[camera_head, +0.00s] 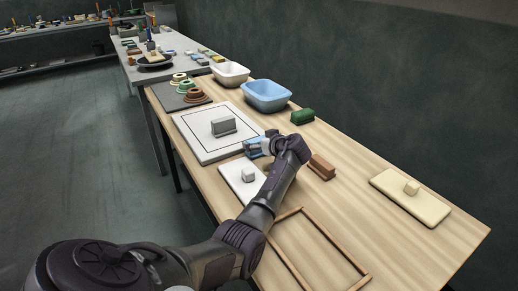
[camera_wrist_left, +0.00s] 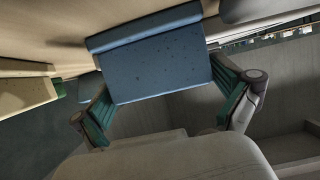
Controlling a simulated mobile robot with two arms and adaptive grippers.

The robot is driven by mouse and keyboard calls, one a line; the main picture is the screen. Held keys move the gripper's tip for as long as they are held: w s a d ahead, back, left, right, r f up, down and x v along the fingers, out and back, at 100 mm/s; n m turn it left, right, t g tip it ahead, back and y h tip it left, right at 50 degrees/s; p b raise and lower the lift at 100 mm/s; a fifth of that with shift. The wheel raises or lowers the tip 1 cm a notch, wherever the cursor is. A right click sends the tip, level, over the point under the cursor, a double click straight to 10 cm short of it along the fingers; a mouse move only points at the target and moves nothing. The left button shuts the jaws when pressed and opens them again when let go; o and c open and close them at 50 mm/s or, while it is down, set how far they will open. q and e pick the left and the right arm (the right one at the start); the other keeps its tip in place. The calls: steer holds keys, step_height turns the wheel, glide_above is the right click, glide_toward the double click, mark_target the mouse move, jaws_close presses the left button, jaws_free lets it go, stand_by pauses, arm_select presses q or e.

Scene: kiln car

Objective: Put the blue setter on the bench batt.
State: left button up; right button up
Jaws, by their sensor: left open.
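The blue setter (camera_head: 251,148) sits low at the middle of the wooden bench, partly hidden by my left gripper (camera_head: 266,144). In the left wrist view the blue setter (camera_wrist_left: 155,62) is a broad speckled slab with a raised strip along one edge. It lies between the teal-padded fingers of my left gripper (camera_wrist_left: 163,88), which is open around it; I cannot tell whether a pad touches. A white batt with a black outline (camera_head: 196,145), which I take for the bench batt, lies just behind and left. A grey block (camera_head: 223,126) stands on it. My right gripper is not in view.
A brown block (camera_head: 321,167), green block (camera_head: 302,116), blue basin (camera_head: 267,94) and cream slab (camera_head: 388,190) lie around. A wooden frame (camera_head: 340,252) is near the front edge.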

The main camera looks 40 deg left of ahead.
arm_select(q)
steer(key=c, duration=1.1)
